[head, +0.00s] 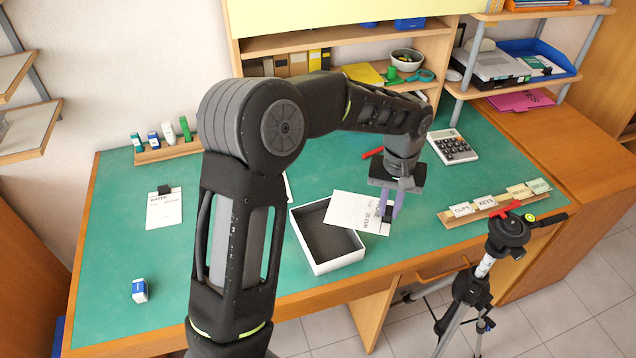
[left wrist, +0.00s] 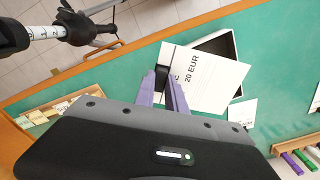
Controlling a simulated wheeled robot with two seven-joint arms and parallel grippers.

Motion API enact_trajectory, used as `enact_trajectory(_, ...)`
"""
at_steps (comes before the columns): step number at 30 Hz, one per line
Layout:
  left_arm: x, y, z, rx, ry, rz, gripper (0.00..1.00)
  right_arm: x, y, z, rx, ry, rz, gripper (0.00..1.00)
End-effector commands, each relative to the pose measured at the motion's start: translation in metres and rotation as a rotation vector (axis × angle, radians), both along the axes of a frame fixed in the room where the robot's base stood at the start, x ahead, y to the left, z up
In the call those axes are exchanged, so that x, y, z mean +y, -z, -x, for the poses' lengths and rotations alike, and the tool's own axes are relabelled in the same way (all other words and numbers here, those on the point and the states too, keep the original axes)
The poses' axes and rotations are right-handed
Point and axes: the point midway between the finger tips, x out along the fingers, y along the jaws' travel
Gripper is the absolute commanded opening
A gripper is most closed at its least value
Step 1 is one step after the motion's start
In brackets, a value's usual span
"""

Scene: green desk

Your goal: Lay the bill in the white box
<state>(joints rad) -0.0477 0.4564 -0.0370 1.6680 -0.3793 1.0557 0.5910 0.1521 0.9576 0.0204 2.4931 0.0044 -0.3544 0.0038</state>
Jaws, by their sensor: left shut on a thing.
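The bill (head: 352,211) is a white sheet with "20 EUR" print and a black clip at one end. My left gripper (head: 388,213) is shut on that clip end, with the purple fingers on either side of it. The bill (left wrist: 205,75) also shows in the left wrist view, held by my left gripper (left wrist: 163,78). The white box (head: 338,268) is open with a dark, empty-looking inside. It stands near the desk's front edge. The bill overlaps the box's back right part in the head view; its exact height cannot be told. My right gripper is not in view.
Another clipped sheet marked "WATER" (head: 164,210) lies at the left, and a blue-white eraser (head: 140,290) is in front of it. A calculator (head: 452,147) and a labelled card rail (head: 490,207) lie at the right. A tripod (head: 485,265) stands before the desk.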

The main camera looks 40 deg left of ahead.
Motion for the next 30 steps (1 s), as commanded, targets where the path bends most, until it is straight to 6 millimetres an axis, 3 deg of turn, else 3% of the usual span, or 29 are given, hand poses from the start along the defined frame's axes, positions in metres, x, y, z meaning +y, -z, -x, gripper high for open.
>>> enact_trajectory(12, 0.126, 0.020, 0.004, 0.011, -1.466, 0.001, 0.00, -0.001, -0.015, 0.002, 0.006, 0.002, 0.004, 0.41)
enact_trajectory(18, 0.171, 0.028, 0.013, 0.009, -2.014, -0.001, 0.00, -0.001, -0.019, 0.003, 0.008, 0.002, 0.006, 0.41)
enact_trajectory(23, 0.186, 0.032, 0.018, 0.007, -2.209, -0.003, 0.00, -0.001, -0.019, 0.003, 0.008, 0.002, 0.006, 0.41)
enact_trajectory(30, 0.188, 0.032, 0.018, 0.006, -2.241, -0.003, 0.00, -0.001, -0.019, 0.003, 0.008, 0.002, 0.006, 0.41)
